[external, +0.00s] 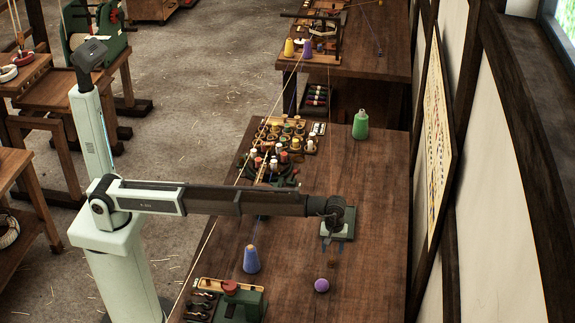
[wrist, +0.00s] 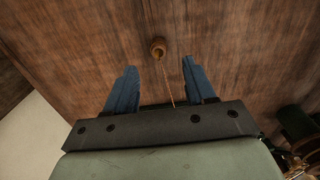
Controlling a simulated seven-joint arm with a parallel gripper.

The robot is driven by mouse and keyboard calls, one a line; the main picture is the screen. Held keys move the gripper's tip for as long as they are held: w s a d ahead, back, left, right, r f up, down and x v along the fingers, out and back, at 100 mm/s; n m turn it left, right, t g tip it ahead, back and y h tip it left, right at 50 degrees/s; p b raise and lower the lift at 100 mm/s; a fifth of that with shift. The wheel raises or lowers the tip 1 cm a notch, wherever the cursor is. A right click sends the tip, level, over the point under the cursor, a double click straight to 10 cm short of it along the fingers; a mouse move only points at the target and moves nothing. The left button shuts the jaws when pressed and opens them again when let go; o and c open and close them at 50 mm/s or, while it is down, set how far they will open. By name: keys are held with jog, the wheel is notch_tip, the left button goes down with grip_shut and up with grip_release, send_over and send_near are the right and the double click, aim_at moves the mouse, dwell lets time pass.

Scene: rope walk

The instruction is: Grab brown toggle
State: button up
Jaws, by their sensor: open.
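The brown toggle (wrist: 158,46) is a small rounded piece on the wooden table top, seen in the wrist view just beyond the fingertips and near the middle between them. A thin tan cord (wrist: 168,84) runs from it back between the fingers. My gripper (wrist: 159,70) is open, with its two blue fingers apart and nothing between them but the cord's line of sight. In the external view my gripper (external: 331,246) points down over the right part of the table.
A green bottle (external: 360,125) and a rack of spools (external: 285,135) stand farther back. The right side is mostly clear.

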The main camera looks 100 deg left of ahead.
aim_at(332, 260)
jog(key=shift+d+f, duration=0.2)
jog(key=shift+f, duration=2.55)
jog(key=shift+c, duration=0.2)
grip_shut()
